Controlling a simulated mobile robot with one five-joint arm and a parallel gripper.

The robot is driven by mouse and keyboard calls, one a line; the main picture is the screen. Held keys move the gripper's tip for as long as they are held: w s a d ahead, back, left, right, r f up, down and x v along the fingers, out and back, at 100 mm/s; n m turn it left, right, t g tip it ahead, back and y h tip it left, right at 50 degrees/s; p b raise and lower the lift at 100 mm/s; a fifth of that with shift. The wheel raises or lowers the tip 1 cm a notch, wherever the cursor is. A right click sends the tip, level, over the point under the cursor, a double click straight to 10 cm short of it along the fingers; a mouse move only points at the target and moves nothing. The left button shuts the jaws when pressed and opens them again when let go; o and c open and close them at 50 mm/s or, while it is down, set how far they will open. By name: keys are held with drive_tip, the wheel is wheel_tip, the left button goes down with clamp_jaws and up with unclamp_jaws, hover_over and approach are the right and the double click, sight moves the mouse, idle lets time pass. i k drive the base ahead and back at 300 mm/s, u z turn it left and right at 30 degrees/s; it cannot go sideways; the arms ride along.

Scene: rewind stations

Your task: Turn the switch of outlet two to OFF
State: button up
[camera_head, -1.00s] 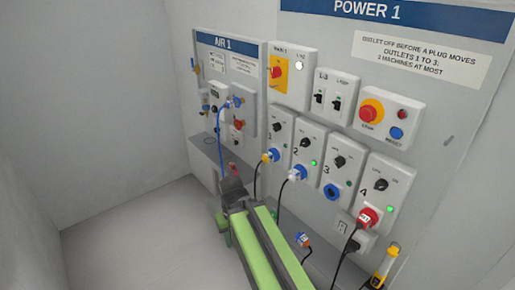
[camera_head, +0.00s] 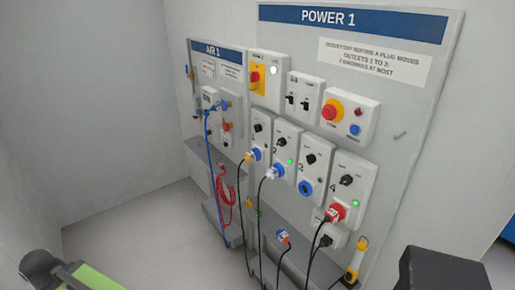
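The outlet two box (camera_head: 294,141) is a pale panel on the POWER 1 board, second from the left in the lower row. Its dark rotary switch (camera_head: 280,142) is in view, but its pointer and labels are too small to read. A green lamp (camera_head: 290,161) is lit on this box. A white and blue plug (camera_head: 270,173) with a black cable sits at its socket. My gripper's fingers are not visible.
Outlet one (camera_head: 260,128), outlet three (camera_head: 318,151) and outlet four (camera_head: 357,170) flank the box. Black cables hang below. A red stop button (camera_head: 333,109) sits above. The AIR 1 board (camera_head: 216,50) with blue and red hoses is to the left. Clear floor lies at the left.

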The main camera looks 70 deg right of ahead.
sight(282, 142)
drive_tip(key=u, duration=0.15)
drive_tip(key=k, duration=1.1)
drive_tip(key=z, duration=0.6)
drive_tip(key=i, duration=0.95)
drive_tip(key=u, duration=0.1)
